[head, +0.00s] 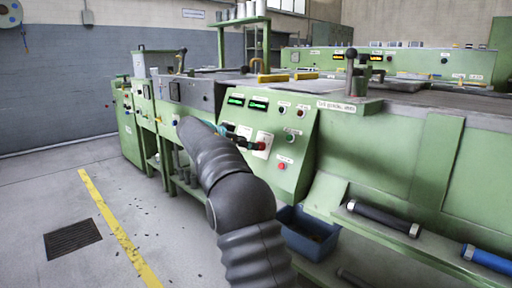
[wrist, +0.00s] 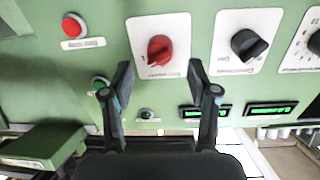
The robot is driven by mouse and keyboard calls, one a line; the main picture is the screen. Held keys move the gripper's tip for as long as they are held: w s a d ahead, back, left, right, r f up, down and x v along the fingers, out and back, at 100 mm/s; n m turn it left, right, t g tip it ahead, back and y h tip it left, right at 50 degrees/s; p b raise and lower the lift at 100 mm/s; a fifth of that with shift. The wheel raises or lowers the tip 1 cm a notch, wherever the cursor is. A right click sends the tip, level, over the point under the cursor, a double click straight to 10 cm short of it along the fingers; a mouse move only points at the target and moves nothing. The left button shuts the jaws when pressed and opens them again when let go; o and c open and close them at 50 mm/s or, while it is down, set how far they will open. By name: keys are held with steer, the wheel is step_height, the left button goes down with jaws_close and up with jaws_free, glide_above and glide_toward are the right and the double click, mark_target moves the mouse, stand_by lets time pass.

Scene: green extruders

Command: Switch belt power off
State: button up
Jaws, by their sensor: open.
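A red rotary knob (wrist: 160,50) sits on a white plate on the green control panel (wrist: 196,82). Its label is too small to read, so I cannot confirm that it is the belt power switch. My gripper (wrist: 160,74) is open and empty, with its two fingers on either side of the knob's line and the knob just beyond the tips in the picture. Contact is not visible. In the head view my gripper (head: 238,138) is at the panel, close to the red knob (head: 262,146), and my arm hides part of the panel.
A black knob (wrist: 249,45) is right of the red one. A red push button (wrist: 73,26) is at upper left. Two lit green displays (wrist: 270,109) lie below. A blue bin (head: 306,232) stands under the panel. The floor at left is open beyond a yellow line (head: 120,230).

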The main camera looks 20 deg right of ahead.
steer(key=shift+x, duration=2.2)
jaws_close()
steer(key=shift+n, duration=0.4)
steer(key=n+p, duration=0.2)
steer(key=n, duration=0.3)
steer(key=n+p, duration=0.2)
steer(key=n, duration=0.4)
steer(key=shift+n, duration=0.3)
